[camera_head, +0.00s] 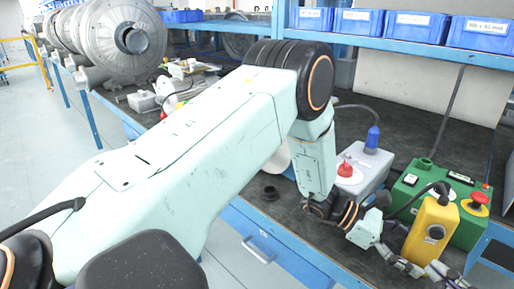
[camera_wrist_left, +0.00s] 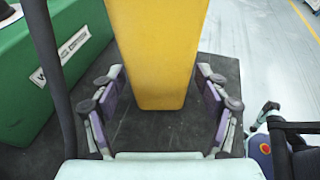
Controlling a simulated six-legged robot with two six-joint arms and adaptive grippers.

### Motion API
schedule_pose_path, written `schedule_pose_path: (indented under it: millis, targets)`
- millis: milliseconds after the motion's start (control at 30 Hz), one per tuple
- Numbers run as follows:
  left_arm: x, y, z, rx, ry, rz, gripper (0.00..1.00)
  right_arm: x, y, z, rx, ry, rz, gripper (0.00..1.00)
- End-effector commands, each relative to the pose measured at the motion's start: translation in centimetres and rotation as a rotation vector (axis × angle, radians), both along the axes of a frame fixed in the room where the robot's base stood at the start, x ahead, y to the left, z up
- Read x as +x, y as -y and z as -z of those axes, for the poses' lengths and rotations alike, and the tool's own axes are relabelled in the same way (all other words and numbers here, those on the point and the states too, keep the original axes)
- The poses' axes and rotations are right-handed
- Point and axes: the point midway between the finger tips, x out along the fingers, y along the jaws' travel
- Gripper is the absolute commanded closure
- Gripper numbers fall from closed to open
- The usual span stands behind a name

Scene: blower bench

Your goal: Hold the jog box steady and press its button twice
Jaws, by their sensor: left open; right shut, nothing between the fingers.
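The yellow jog box (camera_head: 418,240) stands upright on the bench at the lower right in the head view, its dark round button (camera_head: 436,233) facing the front. My left gripper (camera_head: 398,246) is open at the box's left side. In the left wrist view, the yellow box (camera_wrist_left: 158,60) lies between the two spread fingers of my left gripper (camera_wrist_left: 160,100), with a visible gap on each side. Its upper part is cut off there. What seems to be my right gripper (camera_head: 446,274) shows only partly at the bottom edge, shut, below the box.
A green control box (camera_head: 468,228) with a red stop button (camera_head: 479,198) stands close behind the jog box. A grey box (camera_head: 372,178) with a blue plug stands behind my left wrist. A black cable loops to the jog box. The bench's front edge and floor are near.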

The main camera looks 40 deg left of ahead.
Motion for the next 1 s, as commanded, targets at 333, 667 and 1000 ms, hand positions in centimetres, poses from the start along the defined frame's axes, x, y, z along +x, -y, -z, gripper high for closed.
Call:
schedule_pose_path:
  millis: [333,667,1000]
  targets:
    - [-0.1,-0.6,-0.3,-0.002,0.001,-0.003,0.25,0.0,0.0,0.0,0.0,0.0,0.0,1.0]
    - [-1.5,-5.1,-1.8,-0.002,0.002,-0.004,0.25,0.0,0.0,0.0,0.0,0.0,0.0,1.0]
    - [-2.2,-6.9,-2.3,-0.001,0.001,0.0,0.25,0.0,0.0,0.0,0.0,0.0,0.0,1.0]
